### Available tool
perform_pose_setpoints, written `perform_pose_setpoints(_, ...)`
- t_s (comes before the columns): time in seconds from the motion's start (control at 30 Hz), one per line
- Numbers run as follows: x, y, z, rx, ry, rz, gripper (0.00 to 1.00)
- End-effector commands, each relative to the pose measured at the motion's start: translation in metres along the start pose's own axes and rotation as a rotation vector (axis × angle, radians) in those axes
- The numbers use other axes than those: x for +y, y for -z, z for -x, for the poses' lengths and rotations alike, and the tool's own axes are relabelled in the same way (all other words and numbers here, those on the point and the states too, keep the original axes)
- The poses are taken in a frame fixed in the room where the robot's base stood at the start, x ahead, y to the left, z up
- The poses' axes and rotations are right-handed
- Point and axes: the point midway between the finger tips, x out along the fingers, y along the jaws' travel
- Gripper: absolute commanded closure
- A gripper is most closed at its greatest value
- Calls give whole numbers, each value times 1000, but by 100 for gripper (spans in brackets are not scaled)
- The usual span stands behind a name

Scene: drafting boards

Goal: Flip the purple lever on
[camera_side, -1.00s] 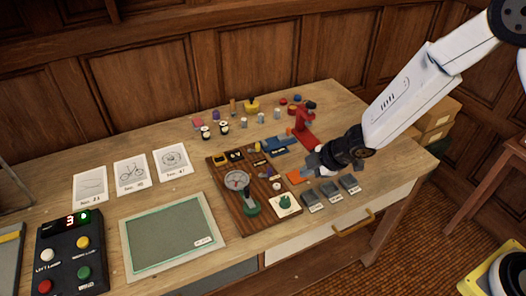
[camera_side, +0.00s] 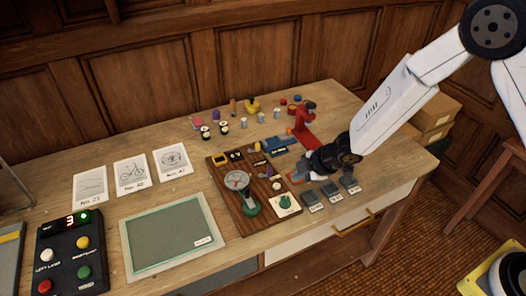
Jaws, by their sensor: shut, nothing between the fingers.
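A brown wooden board (camera_side: 231,203) lies mid-table and carries a round gauge (camera_side: 237,181), a green-based part (camera_side: 251,207) and small switches and knobs. I cannot clearly make out a purple lever on it; small dark parts near its right side are too small to tell. My gripper (camera_side: 296,178) is shut and empty, low at the right edge of the board, close to its small parts. Whether it touches any of them cannot be told. The gripper and wrist partly hide an orange piece there.
A red stand (camera_side: 303,130) is behind my wrist, and several grey blocks (camera_side: 330,189) are in front of it. A purple cylinder (camera_side: 216,115) stands at the back among small items. A green mat (camera_side: 172,235) and a button box (camera_side: 72,252) are left.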

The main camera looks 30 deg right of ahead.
Motion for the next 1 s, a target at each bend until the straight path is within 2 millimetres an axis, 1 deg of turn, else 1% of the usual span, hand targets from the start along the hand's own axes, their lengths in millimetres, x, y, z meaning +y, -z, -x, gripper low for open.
perform_pose_setpoints(0.03, 0, 0, -6, 0, 1, 1, 100)
perform_pose_setpoints(0.63, -1, 0, -72, 0, 2, 1, 100)
perform_pose_setpoints(0.7, 6, 0, -73, 1, -2, 1, 100)
perform_pose_setpoints(1.0, 24, 0, -82, 0, -1, 1, 100)
